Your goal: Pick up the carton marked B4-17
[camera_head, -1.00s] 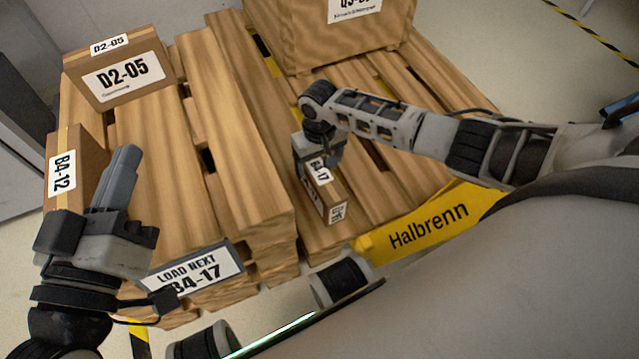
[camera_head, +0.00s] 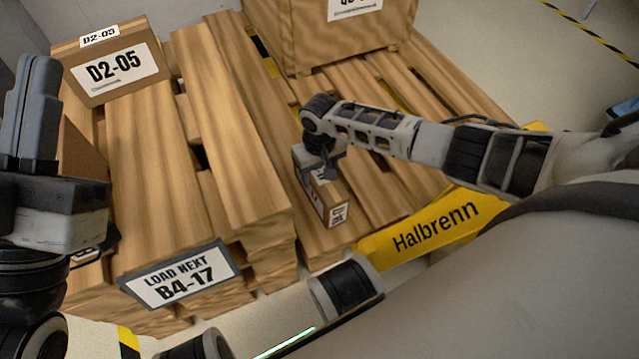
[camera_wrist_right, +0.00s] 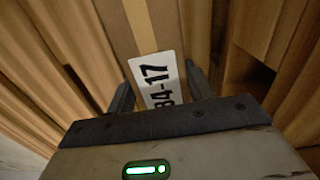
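The carton marked B4-17 (camera_head: 325,200) is a small brown box on the right pallet's slats, near its left front edge. My right gripper (camera_wrist_right: 160,92) is down at this carton, with one finger on each side of it and the B4-17 label between them in the right wrist view. I cannot tell whether the fingers press on the carton or stand slightly apart from it. The wrist hides part of the carton in the head view. My left gripper (camera_head: 32,110) points upward at the far left, its fingers together and empty.
A sign reading "LOAD NEXT B4-17" (camera_head: 180,276) hangs on the left pallet's front. Carton D2-05 (camera_head: 112,72) stands at the back left. Another carton (camera_head: 82,150) is partly hidden behind my left gripper. A large wooden-looking box (camera_head: 340,35) stands at the back. A yellow Halbrenn panel (camera_head: 430,228) is in front.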

